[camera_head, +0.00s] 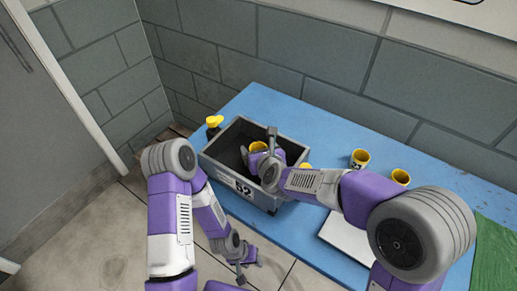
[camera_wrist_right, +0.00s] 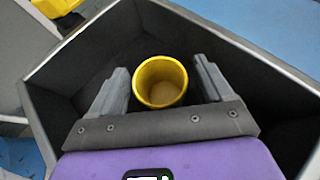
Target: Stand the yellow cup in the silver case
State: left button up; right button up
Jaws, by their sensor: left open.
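The silver case (camera_head: 222,174) is an open box with a dark inside and the number 52 on its front, standing on the blue table. A yellow cup (camera_head: 257,146) is upright inside it; its open mouth faces up in the right wrist view (camera_wrist_right: 161,82). My right gripper (camera_wrist_right: 160,80) reaches into the case with one finger on each side of the cup. Narrow gaps show between fingers and cup, so it looks open. Whether the cup rests on the case floor is hidden. My left gripper (camera_head: 245,268) is open and empty, low in front of the table.
Two more yellow cups (camera_head: 360,158) (camera_head: 400,177) stand right of the case, and a yellow thing (camera_head: 306,167) is partly hidden behind my right arm. A black bottle with a yellow top (camera_head: 213,124) stands left. A pale flat panel (camera_head: 345,238) and green cloth (camera_head: 495,255) lie right.

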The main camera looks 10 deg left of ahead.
jog(key=shift+o, duration=0.3)
jog(key=shift+r, duration=0.15)
jog(key=shift+s+r, duration=0.1)
jog(key=shift+r, duration=0.1)
jog(key=p+v, duration=0.2)
jog(key=v, duration=0.9)
jog(key=shift+s+d+p, duration=0.3)
jog(key=shift+p, duration=0.05)
